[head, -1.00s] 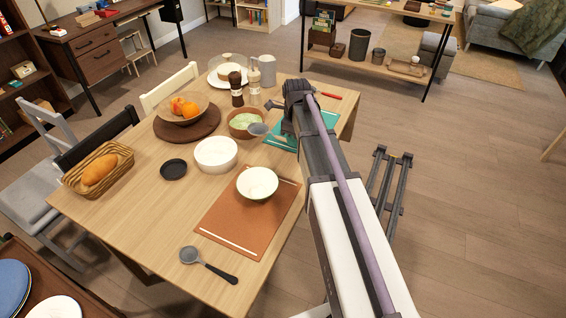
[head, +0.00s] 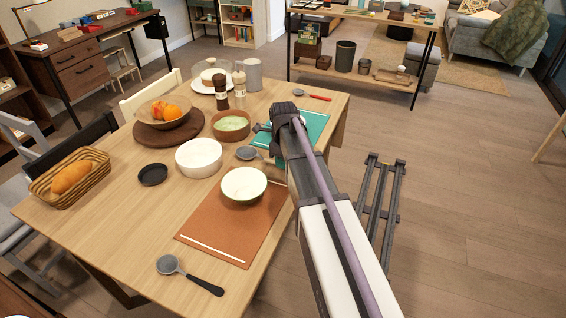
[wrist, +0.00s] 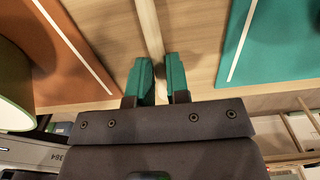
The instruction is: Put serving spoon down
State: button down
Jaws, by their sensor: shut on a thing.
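The serving spoon (head: 247,153) shows its grey bowl to the left of my arm's end in the head view, above the table between the teal mat and the white-lined bowl. Its handle end is hidden by my arm there. My gripper (wrist: 158,82) has teal fingertips, close together in the wrist view, around a pale strip that seems to be the handle. It hovers over the bare table between the orange mat (wrist: 50,60) and the teal mat (wrist: 275,40). The spoon's bowl is not clear in the wrist view.
A white-lined bowl (head: 244,184) stands on the orange mat. A white bowl (head: 199,158), a green-filled bowl (head: 231,126) and a black dish (head: 153,174) stand nearby. Bare table shows left of the orange mat.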

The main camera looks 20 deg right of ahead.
jog(key=c, duration=1.1)
grip_release()
jog(key=shift+f, duration=0.1)
notch_tip(320, 180, up, 13)
jog(key=p, duration=1.3)
jog(key=s+a+n, duration=0.6)
jog(key=s+n, duration=0.3)
jog(key=n, duration=0.4)
jog(key=s+a+n, duration=0.6)
jog(key=s+n, duration=0.4)
jog(key=n, duration=0.4)
jog(key=shift+f+b, duration=0.3)
jog(key=shift+f, duration=0.05)
notch_tip(320, 180, up, 2)
jog(key=shift+a+r+p, duration=0.1)
jog(key=shift+r+p, duration=0.15)
jog(key=shift+p, duration=1)
